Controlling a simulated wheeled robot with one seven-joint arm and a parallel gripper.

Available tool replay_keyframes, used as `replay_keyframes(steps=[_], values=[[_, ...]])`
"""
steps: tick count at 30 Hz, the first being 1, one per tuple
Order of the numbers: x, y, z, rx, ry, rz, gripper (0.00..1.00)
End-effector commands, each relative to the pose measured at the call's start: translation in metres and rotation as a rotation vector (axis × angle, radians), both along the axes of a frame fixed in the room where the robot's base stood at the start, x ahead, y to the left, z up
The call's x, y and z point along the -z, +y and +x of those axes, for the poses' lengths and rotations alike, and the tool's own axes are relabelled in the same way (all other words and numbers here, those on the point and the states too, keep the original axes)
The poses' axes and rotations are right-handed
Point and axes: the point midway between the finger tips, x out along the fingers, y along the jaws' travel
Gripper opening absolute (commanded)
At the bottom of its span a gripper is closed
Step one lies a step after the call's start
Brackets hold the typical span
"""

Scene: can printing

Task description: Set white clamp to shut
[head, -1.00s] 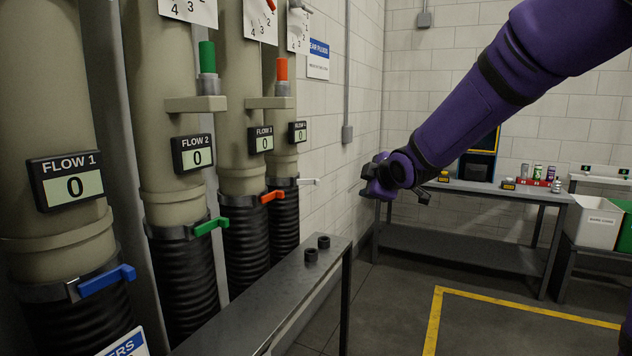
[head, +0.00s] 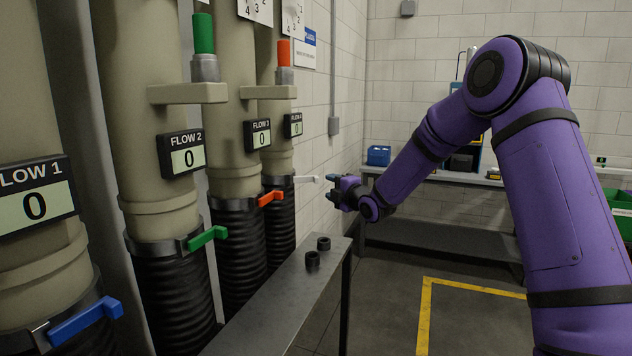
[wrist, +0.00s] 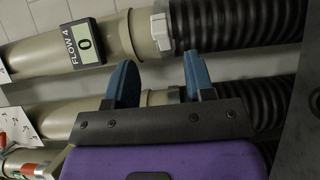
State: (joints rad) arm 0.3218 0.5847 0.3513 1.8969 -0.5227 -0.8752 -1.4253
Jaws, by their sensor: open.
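The white clamp (head: 306,179) is on the farthest pipe, at the top of its black hose, below the FLOW 4 display (head: 293,125), which reads 0. Its handle sticks out to the right, away from the pipe. In the wrist view the clamp (wrist: 161,31) shows as a pale piece at the joint of the pipe and hose. My gripper (head: 333,190) is just right of the handle's end in the head view; I cannot tell whether they touch. In the wrist view its two blue fingers (wrist: 158,76) are apart, with nothing seen between them, below the clamp in the picture.
The green (head: 207,238), orange (head: 270,198) and blue (head: 85,322) clamp handles sit on nearer pipes. A dark metal bench (head: 275,310) with two black knobs (head: 318,251) runs in front. A table (head: 440,236) stands behind my arm. Open floor lies right of the bench.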

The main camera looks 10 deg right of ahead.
Motion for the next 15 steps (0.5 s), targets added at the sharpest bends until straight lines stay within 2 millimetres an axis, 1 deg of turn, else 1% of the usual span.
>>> replay_keyframes(steps=[1, 3, 9, 15], values=[[0.001, 0.003, 0.009, 0.0, 0.001, 0.002, 0.49], [0.001, 0.009, 0.021, -0.001, 0.001, 0.003, 0.49], [0.001, 0.021, 0.052, -0.001, 0.001, 0.002, 0.49], [0.0, 0.028, 0.072, 0.0, 0.003, 0.001, 0.49]])
